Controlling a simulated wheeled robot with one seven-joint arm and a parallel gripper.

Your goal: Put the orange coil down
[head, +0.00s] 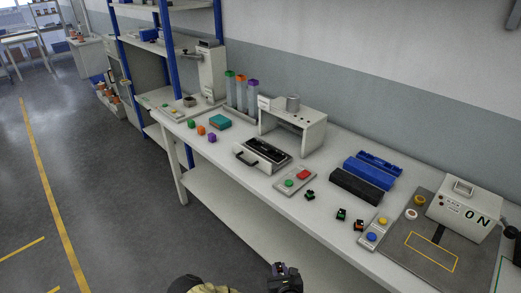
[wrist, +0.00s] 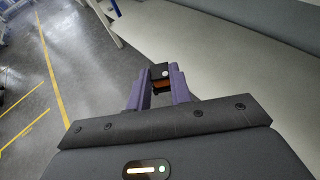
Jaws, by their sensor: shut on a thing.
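My gripper (wrist: 160,84) is shut on a small black part with an orange band, the orange coil (wrist: 161,86), seen between its purple fingers in the wrist view. In the head view my gripper (head: 283,268) is at the bottom edge, in front of the workbench (head: 240,165) and over the grey floor side. The coil is too small and too hidden by the fingers there to make out clearly.
Small black parts with green (head: 341,214) and orange (head: 358,225) lie near the bench's front edge. A control panel with red and green buttons (head: 296,180), a black tray (head: 355,187) and a grey mat with a yellow outline (head: 432,262) are on the bench. Bare bench lies between them.

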